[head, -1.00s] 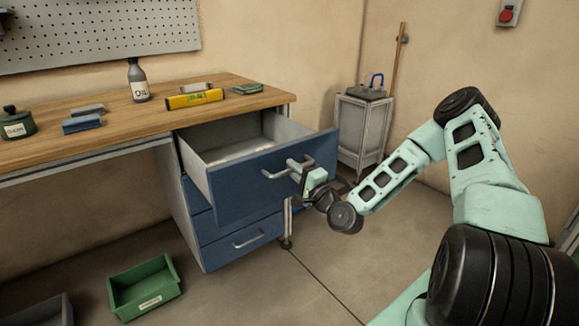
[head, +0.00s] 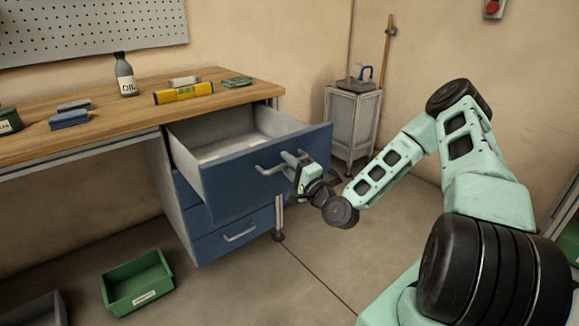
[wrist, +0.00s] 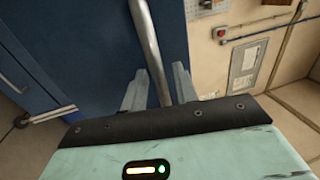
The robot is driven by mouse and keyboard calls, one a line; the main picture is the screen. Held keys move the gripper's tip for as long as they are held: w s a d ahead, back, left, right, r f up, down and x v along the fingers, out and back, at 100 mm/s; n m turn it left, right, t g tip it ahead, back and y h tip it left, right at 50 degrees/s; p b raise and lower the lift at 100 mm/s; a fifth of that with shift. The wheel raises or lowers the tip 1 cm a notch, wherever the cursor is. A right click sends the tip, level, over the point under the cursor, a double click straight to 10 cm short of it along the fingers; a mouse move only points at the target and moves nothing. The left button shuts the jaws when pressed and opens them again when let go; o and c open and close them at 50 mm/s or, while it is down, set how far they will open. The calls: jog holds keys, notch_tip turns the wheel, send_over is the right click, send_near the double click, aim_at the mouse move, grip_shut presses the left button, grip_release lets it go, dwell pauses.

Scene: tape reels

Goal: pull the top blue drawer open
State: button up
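The top blue drawer (head: 240,185) of the workbench cabinet stands well open, its grey inside showing. Its metal bar handle (head: 268,170) is on the front; the handle also shows in the wrist view (wrist: 146,38). My gripper (head: 297,161) is at the right part of this handle. In the wrist view, its two fingers (wrist: 159,88) lie on either side of the bar, shut on it. The bar's far end runs out of the wrist view.
A blue lower drawer (head: 225,243) is closed below. The wooden bench top (head: 110,118) carries a bottle (head: 126,76), a yellow level (head: 183,93) and small blocks. A green bin (head: 137,284) lies on the floor at left. A grey cabinet (head: 352,122) stands behind the drawer.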

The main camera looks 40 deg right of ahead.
jog(key=s+f+p, duration=0.1)
jog(key=s+f, duration=0.2)
jog(key=s, duration=1.4)
jog(key=shift+d+f, duration=0.2)
jog(key=shift+d, duration=0.1)
jog(key=w+a+f+n+g+y, duration=0.2)
jog(key=w+a+n+g+y, duration=0.1)
jog(key=a+n+g, duration=1.4)
jog(key=s+a+r+n+g+h, duration=0.2)
jog(key=s+a+r+n, duration=0.2)
jog(key=s+a+r, duration=0.45)
jog(key=s+a+r+n+g+h, duration=0.1)
jog(key=s+a+r+n, duration=0.4)
jog(key=s, duration=0.6)
notch_tip(320, 180, up, 15)
jog(key=d+p, duration=0.1)
jog(key=p, duration=1.3)
jog(key=shift+w+m, duration=0.25)
jog(key=shift+m, duration=0.15)
